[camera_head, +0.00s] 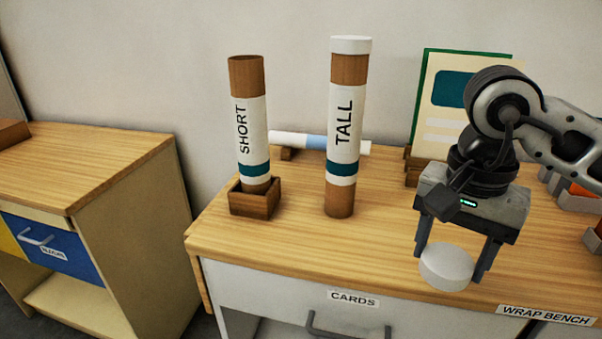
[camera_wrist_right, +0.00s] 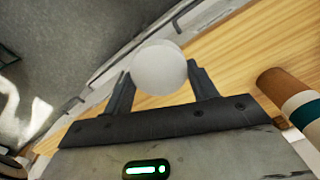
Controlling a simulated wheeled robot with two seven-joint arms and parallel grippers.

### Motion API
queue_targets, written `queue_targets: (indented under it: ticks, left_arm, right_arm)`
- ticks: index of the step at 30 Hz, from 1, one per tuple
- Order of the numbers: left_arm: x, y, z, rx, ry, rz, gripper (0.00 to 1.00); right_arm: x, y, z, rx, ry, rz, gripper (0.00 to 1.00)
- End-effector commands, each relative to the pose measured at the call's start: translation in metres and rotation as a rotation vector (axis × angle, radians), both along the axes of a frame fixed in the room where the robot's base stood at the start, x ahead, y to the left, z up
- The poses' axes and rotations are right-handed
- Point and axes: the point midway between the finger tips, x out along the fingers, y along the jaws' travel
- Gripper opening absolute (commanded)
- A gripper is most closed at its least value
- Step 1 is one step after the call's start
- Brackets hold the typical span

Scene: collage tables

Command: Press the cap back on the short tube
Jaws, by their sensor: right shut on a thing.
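The short tube (camera_head: 249,125) is brown with a white label reading SHORT and a teal band. It stands upright in a small wooden holder (camera_head: 255,205), and its top has no cap. The tall tube (camera_head: 343,130) stands to its right with a white cap on top. My right gripper (camera_head: 447,268) is shut on a round white cap (camera_head: 447,266), above the bench's front edge and right of both tubes. The cap (camera_wrist_right: 159,68) also shows between the fingers in the right wrist view. My left gripper is not in view.
A rolled white and blue tube (camera_head: 300,141) lies behind the tubes. A green-edged card (camera_head: 440,90) stands in a wooden holder behind my right arm. Grey bins (camera_head: 570,190) are at the right. A drawer labelled CARDS (camera_head: 350,305) is below the bench top (camera_head: 385,235).

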Motion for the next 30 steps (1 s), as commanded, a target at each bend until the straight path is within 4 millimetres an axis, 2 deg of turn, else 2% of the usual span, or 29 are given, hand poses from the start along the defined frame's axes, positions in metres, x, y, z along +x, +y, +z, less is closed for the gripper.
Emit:
queue_targets:
  ticks: [9, 13, 17, 30]
  left_arm:
    - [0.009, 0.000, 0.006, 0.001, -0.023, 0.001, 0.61]
    - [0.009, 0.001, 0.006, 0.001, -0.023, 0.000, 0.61]
    - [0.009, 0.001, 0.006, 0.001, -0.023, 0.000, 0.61]
    - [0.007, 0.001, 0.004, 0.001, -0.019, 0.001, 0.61]
  right_arm:
    - [0.011, 0.095, -0.070, 0.013, 0.006, 0.461, 0.34]
    - [0.013, 0.128, -0.095, 0.008, -0.004, 0.637, 0.34]
    - [0.016, 0.138, -0.104, 0.001, -0.010, 0.701, 0.34]
    - [0.016, 0.137, -0.107, 0.005, -0.005, 0.699, 0.34]
